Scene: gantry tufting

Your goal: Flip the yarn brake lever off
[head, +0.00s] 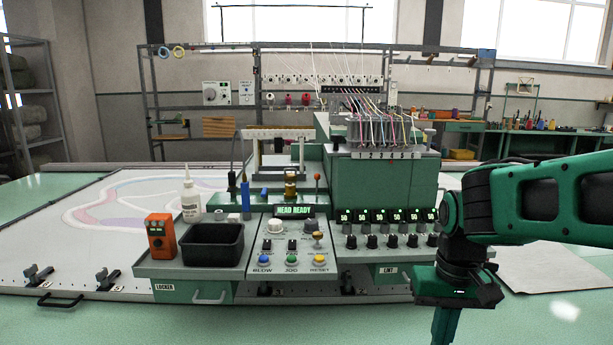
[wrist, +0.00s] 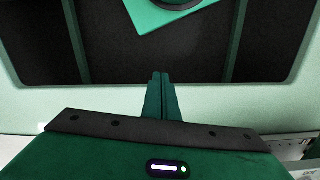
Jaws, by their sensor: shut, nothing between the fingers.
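A small lever with an orange ball knob (head: 317,178) stands roughly upright on the tufting head, right of the brass cylinder; no label on it is readable, so I cannot tell if it is the yarn brake lever. My gripper (head: 444,328) points down at the lower right in the head view, in front of the LINT drawer and well apart from the lever. Its fingertips leave the bottom of that view. In the wrist view my gripper (wrist: 160,76) has its two fingers together, with nothing between them. No lever shows in the wrist view.
The control panel (head: 290,247) has coloured buttons and a HEAD READY display (head: 293,211). A black bin (head: 213,244), an orange handheld device (head: 161,236) and a white bottle (head: 190,198) stand on its left. Several black knobs sit right. Yarn strands rise behind the green housing (head: 385,190).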

